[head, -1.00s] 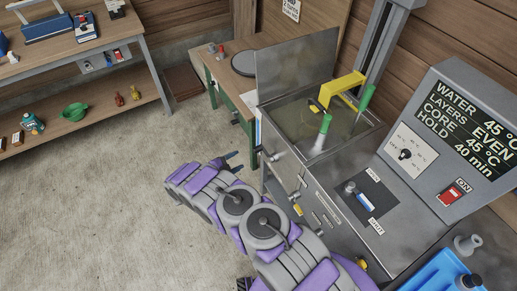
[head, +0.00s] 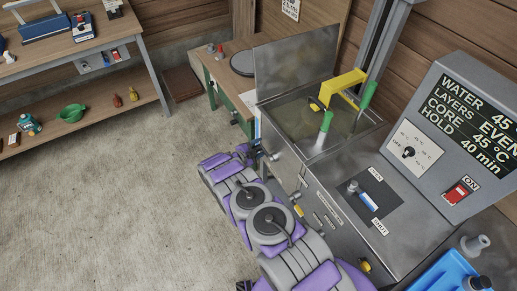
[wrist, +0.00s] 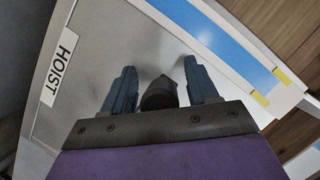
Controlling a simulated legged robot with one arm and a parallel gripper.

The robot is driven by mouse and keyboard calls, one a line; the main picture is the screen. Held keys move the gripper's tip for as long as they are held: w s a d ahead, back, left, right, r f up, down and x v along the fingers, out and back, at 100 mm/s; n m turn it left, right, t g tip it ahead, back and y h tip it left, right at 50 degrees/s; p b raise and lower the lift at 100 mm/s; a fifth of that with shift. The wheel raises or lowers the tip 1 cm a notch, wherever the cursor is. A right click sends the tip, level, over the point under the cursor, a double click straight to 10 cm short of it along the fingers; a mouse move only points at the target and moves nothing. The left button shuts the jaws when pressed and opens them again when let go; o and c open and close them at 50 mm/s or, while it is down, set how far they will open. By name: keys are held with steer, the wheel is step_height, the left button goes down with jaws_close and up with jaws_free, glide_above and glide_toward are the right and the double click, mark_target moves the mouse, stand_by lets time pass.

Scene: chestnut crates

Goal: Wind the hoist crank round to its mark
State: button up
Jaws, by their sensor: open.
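In the wrist view, a dark round knob (wrist: 158,95), which looks like the crank's handle, sits between the two blue-grey fingers of my gripper (wrist: 160,70). The fingers are open, one on each side of it, with gaps visible. Behind it is a grey metal face with a white HOIST label (wrist: 59,68) at the left. The rest of the crank and its mark cannot be made out. In the head view, my gripper (head: 259,150) is at the left front side of the metal tank (head: 285,165), largely hidden by my own wrist.
A grey control panel (head: 437,115) with a dial and red switch stands at the right. Green-handled tools (head: 325,122) and a yellow bracket (head: 346,82) are at the open tank. A green-legged bench (head: 212,72) stands behind. The concrete floor at left is clear.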

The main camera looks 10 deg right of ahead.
steer(key=shift+c, duration=0.3)
jaws_close()
stand_by(0.3)
